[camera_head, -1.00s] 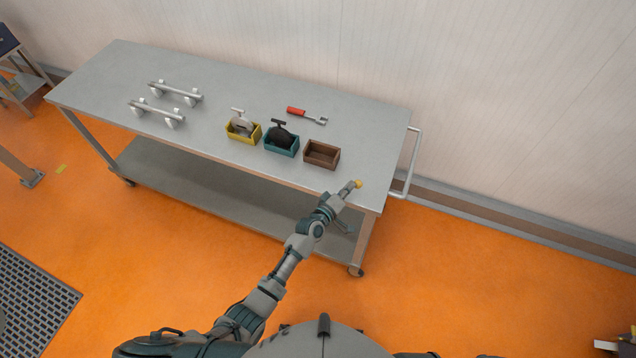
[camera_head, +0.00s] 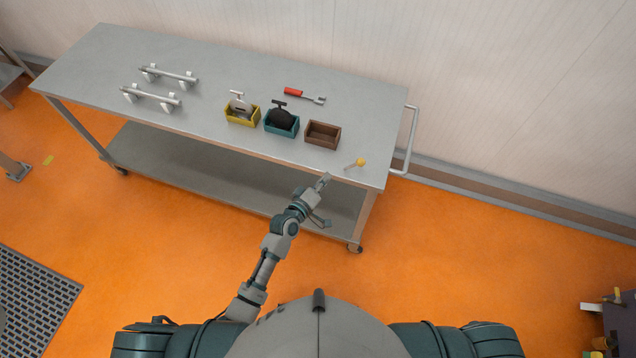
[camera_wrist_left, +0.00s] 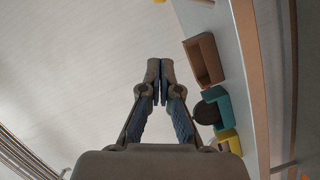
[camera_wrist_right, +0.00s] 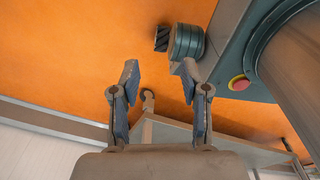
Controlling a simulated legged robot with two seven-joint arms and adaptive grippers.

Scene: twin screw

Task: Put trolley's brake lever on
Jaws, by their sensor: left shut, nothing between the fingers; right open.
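The trolley (camera_head: 210,100) is a grey metal table with a lower shelf and an end handle. My right gripper (camera_wrist_right: 158,75) is open and empty in the right wrist view, and out of the head view.
A yellow bin (camera_head: 242,117), a teal bin (camera_head: 282,124) and an empty brown bin (camera_head: 322,136) stand near the lever. A red-handled tool (camera_head: 304,96) lies behind them. Two bars on white supports (camera_head: 152,97) stand at left. A dark cart (camera_head: 622,325) is at far right.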

